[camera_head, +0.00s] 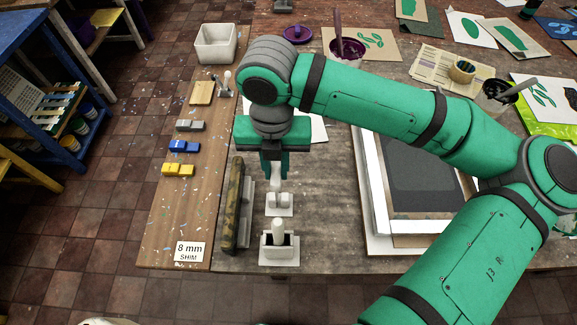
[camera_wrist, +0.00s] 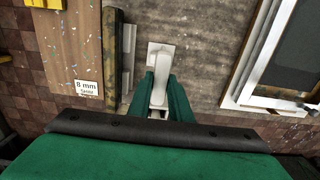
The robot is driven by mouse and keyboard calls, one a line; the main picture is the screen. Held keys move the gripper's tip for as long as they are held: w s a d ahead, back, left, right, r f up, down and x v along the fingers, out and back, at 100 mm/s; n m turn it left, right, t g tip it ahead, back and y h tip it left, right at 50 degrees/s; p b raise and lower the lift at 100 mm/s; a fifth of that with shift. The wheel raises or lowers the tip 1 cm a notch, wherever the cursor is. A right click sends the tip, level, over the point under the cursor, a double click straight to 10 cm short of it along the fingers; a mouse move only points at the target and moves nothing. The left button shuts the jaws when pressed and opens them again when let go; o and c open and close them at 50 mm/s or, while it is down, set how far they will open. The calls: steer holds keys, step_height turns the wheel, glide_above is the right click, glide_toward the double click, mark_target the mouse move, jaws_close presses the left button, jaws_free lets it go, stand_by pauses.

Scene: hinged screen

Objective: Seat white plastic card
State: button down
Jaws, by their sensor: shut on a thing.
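My gripper (camera_head: 273,165) points down at the left side of the table, and its green fingers (camera_wrist: 163,95) are shut on a pale, handle-like piece (camera_wrist: 159,82). In the head view the lower end of this piece (camera_head: 276,184) shows below the fingers. Just in front of it is a pale bracket (camera_head: 279,204) with rounded knobs. Nearer the front edge stands a pale open holder (camera_head: 280,256) with an upright knob. I cannot tell which pale part is the white plastic card; the fingers hide part of the held piece.
A dark, worn bar (camera_head: 233,205) stands close at left. Beyond it a wooden strip carries yellow (camera_head: 178,169), blue (camera_head: 184,146) and grey (camera_head: 190,125) blocks and an "8 mm SHIM" label (camera_head: 188,251). A white-framed screen (camera_head: 377,200) lies at right, partly behind my arm.

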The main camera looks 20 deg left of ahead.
stand_by(0.4)
steer(key=shift+f, duration=2.15)
steer(key=shift+w, duration=0.1)
steer(key=shift+s, duration=0.35)
steer(key=shift+w+d, duration=0.1)
steer(key=shift+w, duration=0.25)
steer(key=shift+f, duration=0.1)
